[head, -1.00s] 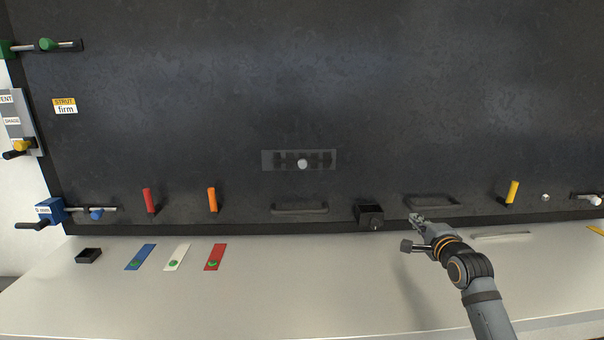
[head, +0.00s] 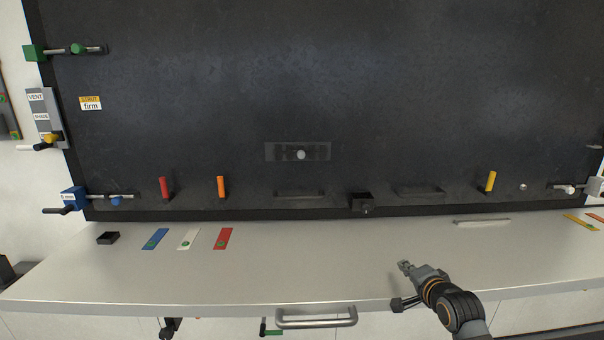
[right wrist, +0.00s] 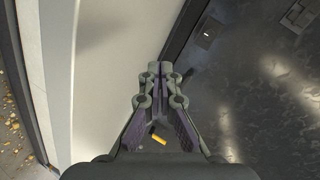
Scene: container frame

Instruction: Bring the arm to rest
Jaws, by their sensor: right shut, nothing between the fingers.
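My right gripper (head: 404,266) is over the front part of the pale counter (head: 330,262) in the head view, apart from the dark panel (head: 340,100). In the right wrist view its fingers (right wrist: 160,72) are together with nothing between them. My right arm comes in from the bottom right. My left gripper does not show in the head view.
A small dark box (head: 362,201) sits at the panel's lower edge. Red (head: 165,187), orange (head: 221,187) and yellow (head: 490,181) handles stick out of the panel. Blue (head: 155,239), white (head: 188,239) and red (head: 223,238) strips lie on the counter. A bar handle (head: 317,318) is on the counter's front.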

